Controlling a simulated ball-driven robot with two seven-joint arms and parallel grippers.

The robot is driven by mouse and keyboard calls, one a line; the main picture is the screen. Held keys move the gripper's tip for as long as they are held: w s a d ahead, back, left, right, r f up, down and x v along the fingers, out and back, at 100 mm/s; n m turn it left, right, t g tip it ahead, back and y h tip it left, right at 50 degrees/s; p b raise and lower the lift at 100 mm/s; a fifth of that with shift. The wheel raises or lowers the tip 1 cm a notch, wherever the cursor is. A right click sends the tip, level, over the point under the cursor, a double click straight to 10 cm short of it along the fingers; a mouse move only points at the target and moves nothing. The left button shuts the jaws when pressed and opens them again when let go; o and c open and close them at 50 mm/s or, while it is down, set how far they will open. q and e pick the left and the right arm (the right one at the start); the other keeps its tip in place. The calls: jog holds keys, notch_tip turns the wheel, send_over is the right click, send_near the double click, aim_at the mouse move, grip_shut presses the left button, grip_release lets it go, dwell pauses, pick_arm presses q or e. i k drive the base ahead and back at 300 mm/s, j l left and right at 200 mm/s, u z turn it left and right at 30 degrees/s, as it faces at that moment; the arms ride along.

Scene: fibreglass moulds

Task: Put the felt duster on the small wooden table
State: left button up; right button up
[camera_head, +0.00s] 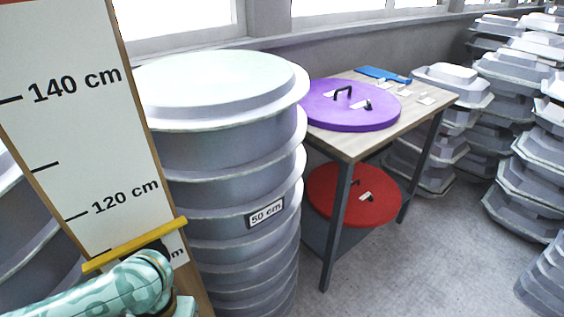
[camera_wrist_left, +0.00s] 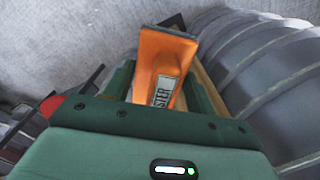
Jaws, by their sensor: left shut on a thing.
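My left gripper (camera_wrist_left: 163,88) is shut on an orange block-like handle with a label ending in "STER", which I take to be the felt duster (camera_wrist_left: 160,58). Its felt side does not show clearly. In the head view my mint-green left arm is at the bottom left; the gripper's fingers and the duster cannot be made out there. The small wooden table (camera_head: 347,143) stands right of the middle, with a pale wood top and dark metal legs. The arm is well to the left of it, with a tall mould stack between. My right gripper is not in view.
A purple round lid (camera_head: 350,112) with a black handle covers much of the tabletop; a blue item (camera_head: 383,75) and small pale pieces lie behind. A red lid (camera_head: 352,194) is on the lower shelf. Grey round moulds (camera_head: 225,145) and a measuring board (camera_head: 75,110) stand left.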

aim_at(435, 93)
jog(key=i+l, duration=0.25)
jog(key=l, duration=0.25)
jog(key=i+l+z, duration=0.1)
jog(key=i+l, duration=0.15)
jog(key=l, duration=0.25)
jog(key=i+l, duration=0.3)
jog(key=l, duration=0.15)
jog(key=i+l+z, duration=0.15)
jog(key=l, duration=0.35)
jog(key=i+l, duration=0.4)
